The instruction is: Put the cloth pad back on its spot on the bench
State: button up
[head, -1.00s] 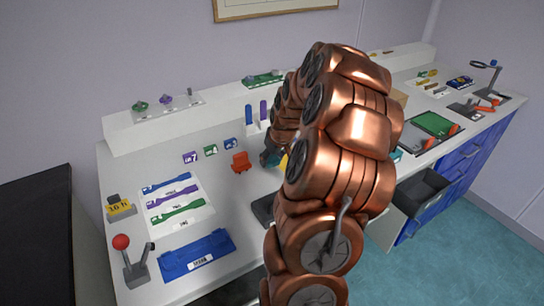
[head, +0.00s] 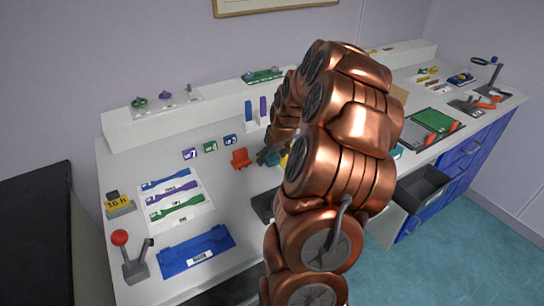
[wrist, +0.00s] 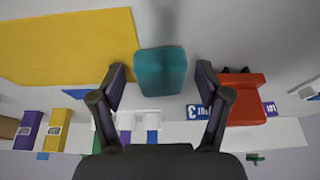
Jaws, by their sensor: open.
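The teal cloth pad (wrist: 161,71) lies in the wrist view on the pale bench top (wrist: 230,45), beside the right edge of a yellow sheet (wrist: 70,45). My gripper (wrist: 161,72) is open, with one dark finger on each side of the pad and a clear gap to each. Whether the fingertips are level with the pad or above it is hard to tell. In the head view my gripper (head: 270,155) is near the red-orange block (head: 240,158), and my copper arm hides most of the area around it.
The red-orange block also stands close to the right finger in the wrist view (wrist: 243,98). Lot cards (head: 210,147) and a white rack with blue and purple strips (head: 256,112) stand behind. A white specimen sheet (head: 175,200) and blue tray (head: 197,250) lie left.

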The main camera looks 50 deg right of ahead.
jog(key=shift+r+p, duration=0.45)
jog(key=shift+r, duration=0.05)
jog(key=b+v, duration=0.2)
jog(key=v, duration=1)
jog(key=s+a+f+n+g+y, duration=0.1)
jog(key=s+a+n+g+y, duration=0.2)
jog(key=a, duration=2.2)
jog(key=s+a+f+g, duration=0.1)
jog(key=s+a+f, duration=0.1)
jog(key=s+a, duration=0.3)
jog(key=s+a+f+g+h, duration=0.1)
jog(key=s+a, duration=0.5)
jog(key=s, duration=0.6)
jog(key=shift+s+f+n+g+h, duration=0.3)
jog(key=shift+f+g, duration=0.05)
jog(key=shift+g, duration=0.25)
jog(key=shift+a, duration=0.15)
